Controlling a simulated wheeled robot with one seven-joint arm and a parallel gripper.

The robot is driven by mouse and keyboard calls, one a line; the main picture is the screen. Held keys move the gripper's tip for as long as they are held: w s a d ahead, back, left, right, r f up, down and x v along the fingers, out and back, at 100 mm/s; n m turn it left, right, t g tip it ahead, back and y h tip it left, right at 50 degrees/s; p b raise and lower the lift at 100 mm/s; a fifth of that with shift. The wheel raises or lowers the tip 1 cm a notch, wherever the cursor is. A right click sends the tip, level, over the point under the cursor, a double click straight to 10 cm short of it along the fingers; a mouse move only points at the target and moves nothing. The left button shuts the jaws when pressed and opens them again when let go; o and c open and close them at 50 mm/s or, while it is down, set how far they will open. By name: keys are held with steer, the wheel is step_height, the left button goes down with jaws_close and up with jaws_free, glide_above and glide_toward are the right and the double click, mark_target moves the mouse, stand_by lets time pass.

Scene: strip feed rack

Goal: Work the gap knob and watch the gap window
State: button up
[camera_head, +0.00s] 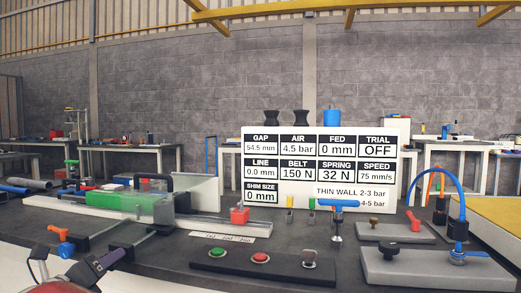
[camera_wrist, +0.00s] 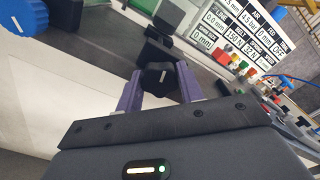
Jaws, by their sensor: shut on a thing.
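The board (camera_head: 318,170) in the head view carries the gap window (camera_head: 265,147), which reads 54.5 mm. In the wrist view a black knob (camera_wrist: 158,73) with a white pointer line sits between the purple fingers of my gripper (camera_wrist: 160,87). The fingers are shut on the knob, one on each side. In the head view my gripper (camera_head: 108,262) is at the lower left, beside the front of the machine. The knob cannot be made out clearly there.
A green block (camera_head: 122,207) lies along the rail at the left. An orange-handled clamp (camera_head: 60,233) stands close to my gripper. A button box (camera_head: 255,262) is at the front centre. A large blue knob (camera_wrist: 22,17) is at the wrist view's upper left.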

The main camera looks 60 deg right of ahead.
steer(key=shift+f, duration=0.1)
stand_by(0.4)
steer(key=o, duration=0.6)
steer(key=p+v, duration=0.1)
steer(key=v, duration=0.5)
steer(key=shift+o, duration=1.4)
